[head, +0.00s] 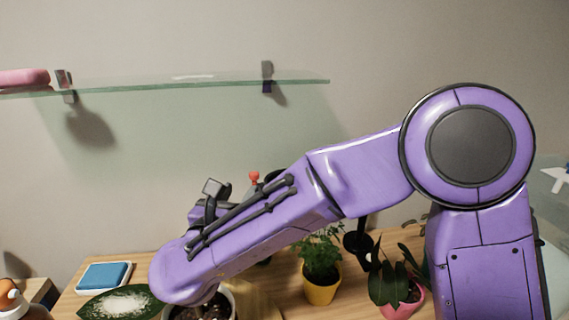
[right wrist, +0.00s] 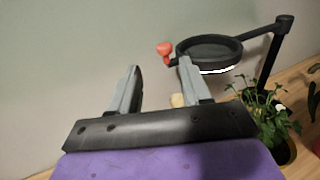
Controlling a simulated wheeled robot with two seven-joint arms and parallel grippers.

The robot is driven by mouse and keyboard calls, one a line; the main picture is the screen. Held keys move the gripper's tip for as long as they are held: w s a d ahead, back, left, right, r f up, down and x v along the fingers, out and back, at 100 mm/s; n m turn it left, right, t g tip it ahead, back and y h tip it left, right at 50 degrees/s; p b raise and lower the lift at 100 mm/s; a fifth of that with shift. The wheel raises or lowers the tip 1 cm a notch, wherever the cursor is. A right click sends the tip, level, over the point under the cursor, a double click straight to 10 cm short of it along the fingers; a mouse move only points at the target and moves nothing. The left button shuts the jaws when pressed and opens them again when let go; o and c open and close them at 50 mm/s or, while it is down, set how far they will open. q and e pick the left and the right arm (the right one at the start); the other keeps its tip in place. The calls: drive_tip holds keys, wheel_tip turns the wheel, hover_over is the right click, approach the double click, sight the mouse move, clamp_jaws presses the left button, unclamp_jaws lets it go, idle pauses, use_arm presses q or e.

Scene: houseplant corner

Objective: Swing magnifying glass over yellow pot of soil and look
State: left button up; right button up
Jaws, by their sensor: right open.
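The magnifying glass (right wrist: 208,50) shows in the right wrist view as a black ring with a red knob (right wrist: 164,48) on its left, carried by a black arm from a post (right wrist: 285,25). In the head view the red knob (head: 254,177) shows above my purple forearm, which hides most of the glass. My right gripper (right wrist: 160,80) is open, its right finger overlapping the ring's lower left edge in the picture; I cannot tell if they touch. A yellow pot (head: 321,292) holds a leafy green plant. A pale-rimmed pot with dark soil (head: 204,308) is partly hidden below my arm. My left gripper is not in view.
A pink pot (head: 402,304) with a dark-leaved plant stands right of the yellow one. A blue sponge (head: 105,274) and a green leaf-shaped dish (head: 90,309) with white grains lie at left. A glass shelf (head: 190,87) runs along the wall above.

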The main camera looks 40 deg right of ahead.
sight(252, 176)
drive_tip(key=p+x, duration=0.1)
drive_tip(key=x, duration=0.2)
drive_tip(key=p+x, duration=0.1)
drive_tip(key=x, duration=0.2)
drive_tip(key=p+x, duration=0.1)
drive_tip(key=x, duration=0.3)
drive_tip(key=shift+s+d+r+p, duration=0.15)
drive_tip(key=shift+s+d+p, duration=0.05)
drive_tip(key=shift+d+p, duration=0.15)
clamp_jaws()
